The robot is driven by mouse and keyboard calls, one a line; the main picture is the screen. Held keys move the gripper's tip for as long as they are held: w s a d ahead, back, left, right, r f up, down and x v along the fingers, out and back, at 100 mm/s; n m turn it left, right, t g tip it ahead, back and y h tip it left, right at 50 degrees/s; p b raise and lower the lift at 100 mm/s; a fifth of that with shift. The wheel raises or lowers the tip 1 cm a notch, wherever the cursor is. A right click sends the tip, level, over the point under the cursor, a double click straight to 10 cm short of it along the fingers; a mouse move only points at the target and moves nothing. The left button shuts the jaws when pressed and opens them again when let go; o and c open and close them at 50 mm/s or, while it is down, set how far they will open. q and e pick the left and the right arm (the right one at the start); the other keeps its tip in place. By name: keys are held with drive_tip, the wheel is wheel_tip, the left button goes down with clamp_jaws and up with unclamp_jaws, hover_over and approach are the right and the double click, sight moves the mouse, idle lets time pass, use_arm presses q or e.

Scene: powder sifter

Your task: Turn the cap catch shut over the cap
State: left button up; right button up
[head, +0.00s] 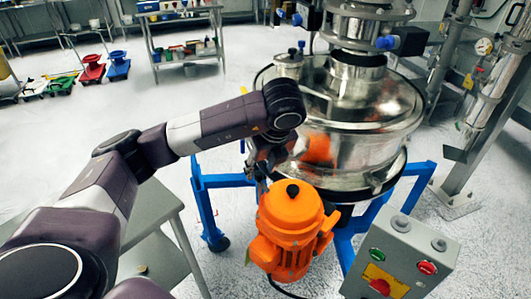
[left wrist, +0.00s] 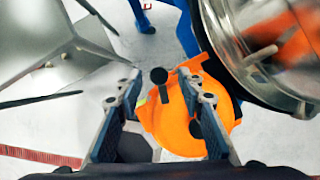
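The steel sifter (head: 375,115) stands on a blue frame, with a small lidded port (head: 289,64) at its upper left. In the left wrist view its shiny wall (left wrist: 240,25) fills the upper right. I cannot surely make out the cap or its catch; a small dark round knob on a short stem (left wrist: 159,77) shows between my fingertips and may be part of the catch. My left gripper (head: 261,172) is beside the sifter's lower left, above the orange motor. In the left wrist view the left gripper (left wrist: 160,94) has its fingers apart, with no visible contact. My right gripper is out of view.
The orange motor (head: 289,228) sits close below my left gripper. A control box (head: 402,258) with coloured buttons stands at the front right. The blue frame (head: 205,205) surrounds the sifter's base. A grey table (head: 150,212) is at the lower left. Open floor lies at the left.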

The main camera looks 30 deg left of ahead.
use_arm(q)
drive_tip(key=v, duration=1)
drive_tip(key=shift+r, duration=0.3)
idle(0.4)
